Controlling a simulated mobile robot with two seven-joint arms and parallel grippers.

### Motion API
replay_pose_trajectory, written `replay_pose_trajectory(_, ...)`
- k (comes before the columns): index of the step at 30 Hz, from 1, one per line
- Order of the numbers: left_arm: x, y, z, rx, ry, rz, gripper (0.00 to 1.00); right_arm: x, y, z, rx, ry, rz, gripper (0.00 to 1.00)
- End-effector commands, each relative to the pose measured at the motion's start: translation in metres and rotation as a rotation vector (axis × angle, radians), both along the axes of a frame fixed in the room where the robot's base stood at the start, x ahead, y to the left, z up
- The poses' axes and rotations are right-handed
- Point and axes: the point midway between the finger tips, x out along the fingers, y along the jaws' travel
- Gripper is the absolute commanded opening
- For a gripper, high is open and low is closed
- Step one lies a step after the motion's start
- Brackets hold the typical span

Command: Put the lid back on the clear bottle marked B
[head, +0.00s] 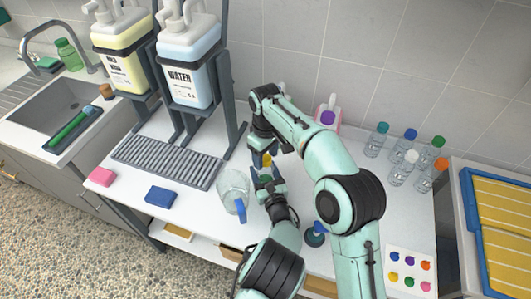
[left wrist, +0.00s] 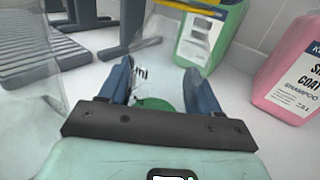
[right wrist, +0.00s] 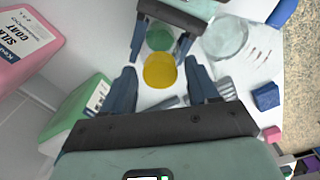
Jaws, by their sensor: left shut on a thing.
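My left gripper (head: 265,177) is shut on a clear bottle (left wrist: 141,73); dark print shows on it between the fingers in the left wrist view. A green disc (left wrist: 155,103) shows low between those fingers, and the right wrist view shows a green disc (right wrist: 160,38) there too; whether it belongs to the bottle is unclear. A yellow lid (right wrist: 160,71) is between my right fingers, with gaps on both sides. My right gripper (right wrist: 161,68) is open above the left one. The head view shows the yellow lid (head: 267,160) between the grippers; its contact with the bottle is hidden.
A clear jug with a blue handle (head: 234,186) stands close left of my left gripper. A green container (left wrist: 208,45) and a pink shampoo container (left wrist: 289,78) stand behind. Several capped bottles (head: 404,162) stand at right.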

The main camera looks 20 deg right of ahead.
Motion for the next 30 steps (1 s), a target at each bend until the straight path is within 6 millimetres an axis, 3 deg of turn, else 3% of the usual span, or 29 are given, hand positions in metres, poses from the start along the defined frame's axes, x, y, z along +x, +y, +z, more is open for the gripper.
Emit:
replay_pose_trajectory(1, 0.0, 0.0, 0.0, 0.0, -0.001, 0.0, 0.0, 0.0, 0.0, 0.0, 0.0, 0.0, 0.0, 0.46)
replay_pose_trajectory(5, 0.0, 0.0, 0.0, 0.0, -0.001, 0.0, 0.0, 0.0, 0.0, 0.0, 0.0, 0.0, 0.0, 0.04)
replay_pose_trajectory(13, 0.0, 0.0, 0.0, 0.0, -0.001, 0.0, 0.0, 0.0, 0.0, 0.0, 0.0, 0.0, 0.0, 0.01)
replay_pose_trajectory(14, 0.0, 0.0, 0.0, 0.0, -0.001, 0.0, 0.0, 0.0, 0.0, 0.0, 0.0, 0.0, 0.0, 0.44)
replay_pose_trajectory(16, 0.0, 0.0, 0.0, 0.0, -0.001, 0.0, 0.0, 0.0, 0.0, 0.0, 0.0, 0.0, 0.0, 0.67)
replay_pose_trajectory(26, 0.0, 0.0, 0.0, 0.0, -0.001, 0.0, 0.0, 0.0, 0.0, 0.002, 0.0, 0.0, 0.0, 0.67)
replay_pose_trajectory(30, 0.0, 0.0, 0.0, 0.0, -0.001, 0.0, 0.0, 0.001, 0.0, 0.016, 0.001, -0.003, 0.0, 0.67)
